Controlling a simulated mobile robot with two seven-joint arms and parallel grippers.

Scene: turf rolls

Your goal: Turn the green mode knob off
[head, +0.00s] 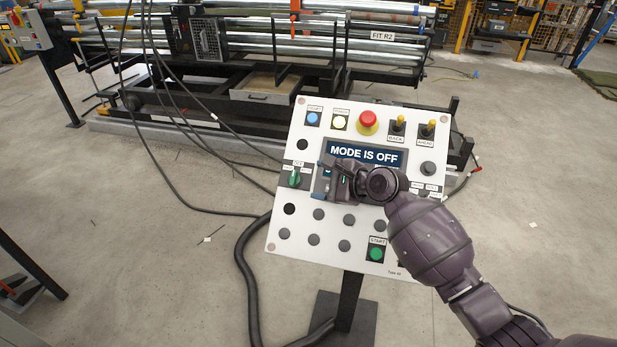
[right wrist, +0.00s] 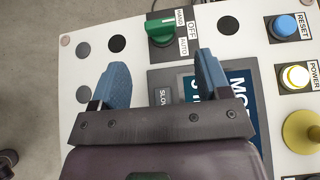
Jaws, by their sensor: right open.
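The green mode knob (head: 295,179) sits on the left side of the white control panel (head: 280,232), below an OFF label. Its handle lies in line with that label. The knob also shows in the right wrist view (right wrist: 162,29), with OFF, HAND and AUTO labels beside it. The panel's display (head: 366,154) reads "MODE IS OFF". My right gripper (head: 321,181) is open in front of the panel, just right of the knob. In the right wrist view its two blue fingers (right wrist: 161,66) are apart, with the knob beyond their tips and nothing between them. My left gripper is not in view.
Cables run on the floor left of the stand (head: 350,300). A roller machine (head: 290,60) stands behind.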

